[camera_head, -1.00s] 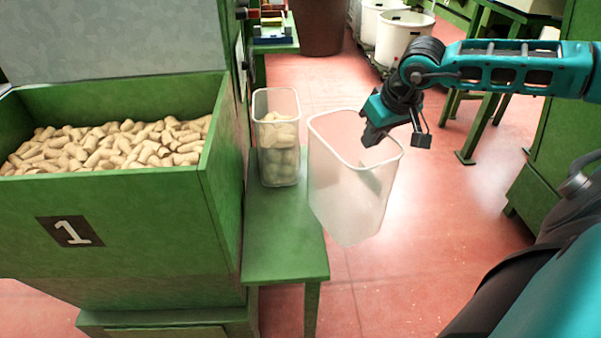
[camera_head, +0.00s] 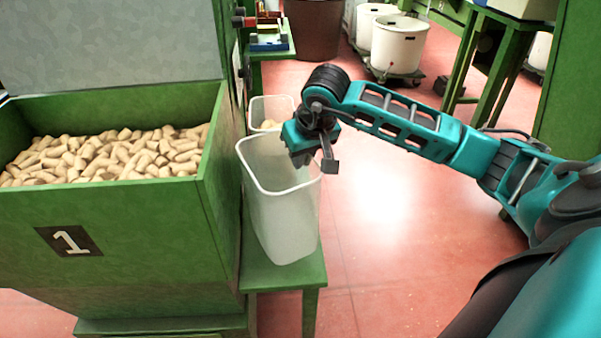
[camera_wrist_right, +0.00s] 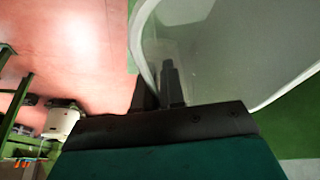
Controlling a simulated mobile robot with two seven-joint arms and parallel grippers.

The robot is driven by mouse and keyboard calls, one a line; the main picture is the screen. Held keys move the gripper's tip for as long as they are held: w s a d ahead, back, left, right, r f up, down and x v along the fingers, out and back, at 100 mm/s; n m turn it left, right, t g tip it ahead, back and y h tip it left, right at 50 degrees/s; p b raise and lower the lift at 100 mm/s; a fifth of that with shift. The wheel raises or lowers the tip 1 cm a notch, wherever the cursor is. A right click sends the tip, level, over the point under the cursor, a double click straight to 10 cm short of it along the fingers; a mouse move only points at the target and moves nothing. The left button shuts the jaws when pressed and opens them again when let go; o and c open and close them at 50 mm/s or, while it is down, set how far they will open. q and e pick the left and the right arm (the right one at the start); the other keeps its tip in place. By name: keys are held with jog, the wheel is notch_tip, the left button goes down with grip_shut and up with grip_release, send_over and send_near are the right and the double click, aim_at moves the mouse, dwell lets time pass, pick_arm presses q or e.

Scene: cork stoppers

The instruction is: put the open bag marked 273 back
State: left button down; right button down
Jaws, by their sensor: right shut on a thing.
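No bag and no marking 273 can be made out in either view. My right gripper (camera_head: 309,158) is shut on the right rim of an empty, translucent, open-topped plastic bin (camera_head: 282,222). In the right wrist view, the fingers (camera_wrist_right: 158,88) straddle the wall of the bin (camera_wrist_right: 225,50). The bin is upright, over the narrow green bench (camera_head: 285,277); I cannot tell if its bottom touches the bench. A second translucent bin (camera_head: 272,104) with corks stands behind it, mostly hidden. My left gripper is not in view.
A large green hopper marked 1 (camera_head: 120,225), full of corks (camera_head: 110,157), stands directly left of the bench. White tubs (camera_head: 398,45) on a dolly and a brown bin (camera_head: 312,30) stand at the back. The red floor (camera_head: 400,220) to the right is clear.

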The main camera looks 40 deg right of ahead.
aim_at(301, 173)
notch_tip(301, 173, down, 4)
jog(key=shift+r+b, duration=0.1)
jog(key=shift+b, duration=0.2)
jog(key=shift+w+a+f, duration=0.15)
jog(key=shift+f, duration=0.25)
jog(key=c, duration=1.2)
grip_release()
